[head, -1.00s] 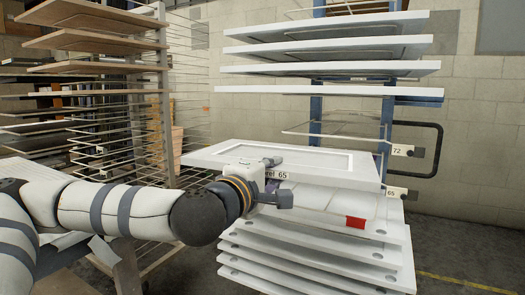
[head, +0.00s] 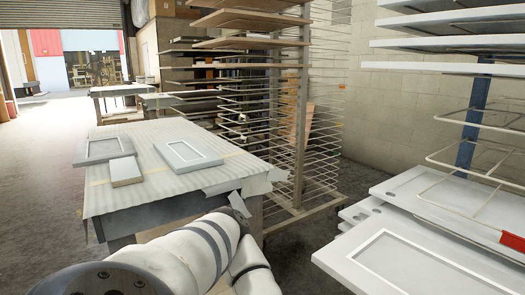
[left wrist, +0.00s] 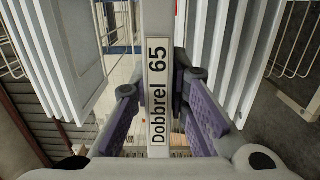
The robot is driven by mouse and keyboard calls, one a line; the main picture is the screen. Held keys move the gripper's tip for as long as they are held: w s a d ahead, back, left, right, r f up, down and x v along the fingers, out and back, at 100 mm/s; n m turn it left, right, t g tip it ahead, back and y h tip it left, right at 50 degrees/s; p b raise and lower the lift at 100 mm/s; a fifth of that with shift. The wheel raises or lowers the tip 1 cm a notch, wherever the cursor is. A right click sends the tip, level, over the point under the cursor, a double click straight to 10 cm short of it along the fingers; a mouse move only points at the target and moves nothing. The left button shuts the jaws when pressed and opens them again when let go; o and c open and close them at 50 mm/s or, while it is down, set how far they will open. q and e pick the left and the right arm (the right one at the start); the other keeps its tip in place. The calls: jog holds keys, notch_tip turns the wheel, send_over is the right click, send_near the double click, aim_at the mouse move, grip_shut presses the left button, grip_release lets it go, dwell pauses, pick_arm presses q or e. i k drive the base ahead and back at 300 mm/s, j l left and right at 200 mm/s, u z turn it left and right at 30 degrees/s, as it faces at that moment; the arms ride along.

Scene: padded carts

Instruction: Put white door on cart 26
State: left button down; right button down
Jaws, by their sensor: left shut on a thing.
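My left gripper (left wrist: 157,84) shows in the left wrist view, its purple pads on both sides of a white door's edge (left wrist: 156,20). The edge bears a label reading "Dobbrel 65" (left wrist: 158,90), and the gripper is shut on it. In the head view a framed white door (head: 400,262), apparently the same one, lies flat at the lower right, cut off by the picture edge. Only part of my left arm shows at the bottom there. My right gripper is not in view. No cart tag reading 26 is visible.
White doors (head: 455,43) fill a blue-posted cart (head: 472,120) at right, with bare wire shelves (head: 470,180) between. A wire-shelf cart (head: 303,130) with wooden boards stands mid-view. A covered table (head: 110,205) holds several panels. Open floor (head: 45,150) lies at left.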

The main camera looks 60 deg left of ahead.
aim_at(91, 152)
jog(key=u, duration=2)
jog(key=j+u, duration=0.15)
jog(key=u, duration=0.35)
jog(key=i+j+u, duration=0.1)
jog(key=u, duration=0.35)
jog(key=i+u, duration=0.15)
jog(key=u, duration=0.35)
jog(key=i+j+u, duration=0.1)
jog(key=u, duration=0.35)
jog(key=i+u, duration=0.1)
jog(key=i, duration=3.75)
jog(key=i+z, duration=0.2)
jog(key=i, duration=0.35)
jog(key=i+j+z, duration=0.2)
jog(key=i, duration=0.4)
jog(key=i+j+z, duration=0.2)
jog(key=i, duration=0.35)
jog(key=z, duration=2.05)
jog(key=i+l+z, duration=0.15)
jog(key=z, duration=1)
jog(key=i, duration=0.3)
